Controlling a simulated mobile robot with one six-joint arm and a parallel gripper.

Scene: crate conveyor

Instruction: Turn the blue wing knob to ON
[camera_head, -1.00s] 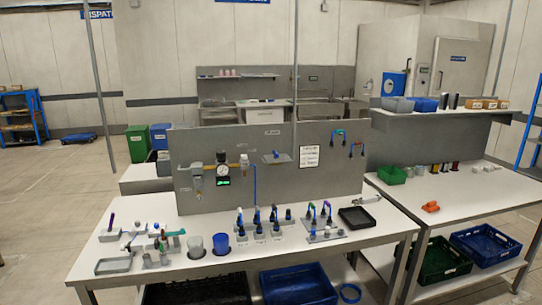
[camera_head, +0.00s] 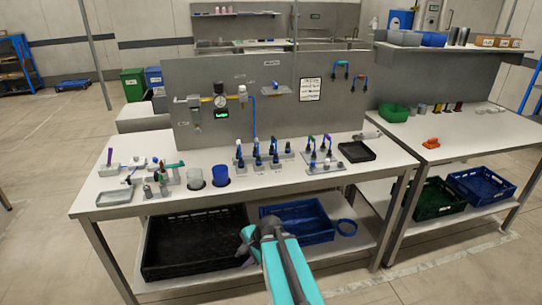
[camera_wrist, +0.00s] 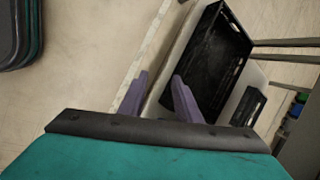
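The blue wing knob (camera_head: 275,85) sits on a small grey plate on the upright grey panel (camera_head: 330,115) behind the workbench. It is small in the head view, and I cannot tell its setting. It is not in the wrist view. My gripper (camera_wrist: 158,85) shows two purple fingers spread apart with nothing between them, so it is open and empty. In the head view my teal arm reaches in from the bottom, in front of the bench and well below and nearer than the knob. The fingers are not clear there.
The bench (camera_head: 240,183) holds several levers, a blue cup (camera_head: 221,175) and a black tray (camera_head: 356,151). A gauge (camera_head: 221,101) and valve pipework are left of the knob. A black crate (camera_head: 195,240) and a blue crate (camera_head: 298,221) stand on the lower shelf. Floor in front is clear.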

